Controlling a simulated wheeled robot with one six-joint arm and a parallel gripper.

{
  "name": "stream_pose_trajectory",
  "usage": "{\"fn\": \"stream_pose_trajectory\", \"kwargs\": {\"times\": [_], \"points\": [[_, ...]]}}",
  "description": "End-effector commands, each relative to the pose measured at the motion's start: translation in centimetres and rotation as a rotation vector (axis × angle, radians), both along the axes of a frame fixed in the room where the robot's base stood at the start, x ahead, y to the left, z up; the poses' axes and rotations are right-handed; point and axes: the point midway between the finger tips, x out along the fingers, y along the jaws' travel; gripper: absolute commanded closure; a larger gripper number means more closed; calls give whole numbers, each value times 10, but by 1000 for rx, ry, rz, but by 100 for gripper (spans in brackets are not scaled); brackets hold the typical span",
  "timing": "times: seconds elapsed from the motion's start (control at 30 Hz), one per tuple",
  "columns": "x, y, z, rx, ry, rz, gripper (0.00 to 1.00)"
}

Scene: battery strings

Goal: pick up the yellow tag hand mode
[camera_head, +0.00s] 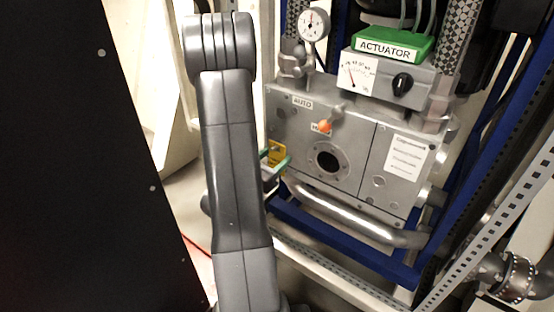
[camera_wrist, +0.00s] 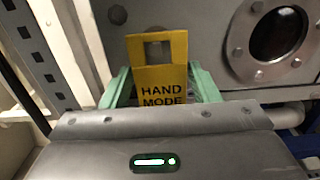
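The yellow tag (camera_wrist: 158,72) with the words HAND MODE stands upright in the wrist view, with a rectangular hole near its top. Its lower end is hidden by my gripper's body. My gripper's green fingers (camera_wrist: 160,84) flank the tag at its left and right edges and appear shut on it. In the head view the tag (camera_head: 277,151) shows small between the green fingers (camera_head: 274,165), beside the left part of the grey actuator box (camera_head: 345,150). My arm hides some of this area.
An orange-tipped lever (camera_head: 325,126) sticks out from the box front, near a label partly covered by it. An AUTO label (camera_head: 302,103) is to its upper left. A round port (camera_head: 328,161), a curved pipe (camera_head: 350,212) and blue frame bars (camera_head: 345,243) are close by.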

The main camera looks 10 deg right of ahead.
Motion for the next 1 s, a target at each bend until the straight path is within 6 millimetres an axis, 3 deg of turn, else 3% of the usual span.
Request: {"fn": "stream_pose_trajectory", "kwargs": {"times": [0.03,0.13,0.47,0.63,1.0], "points": [[0,0,0,0,0,0,55],[0,0,0,0,0,0,71],[0,0,3,0,-1,0,72],[0,0,15,1,-2,0,72],[-28,30,13,-1,2,4,72]]}}
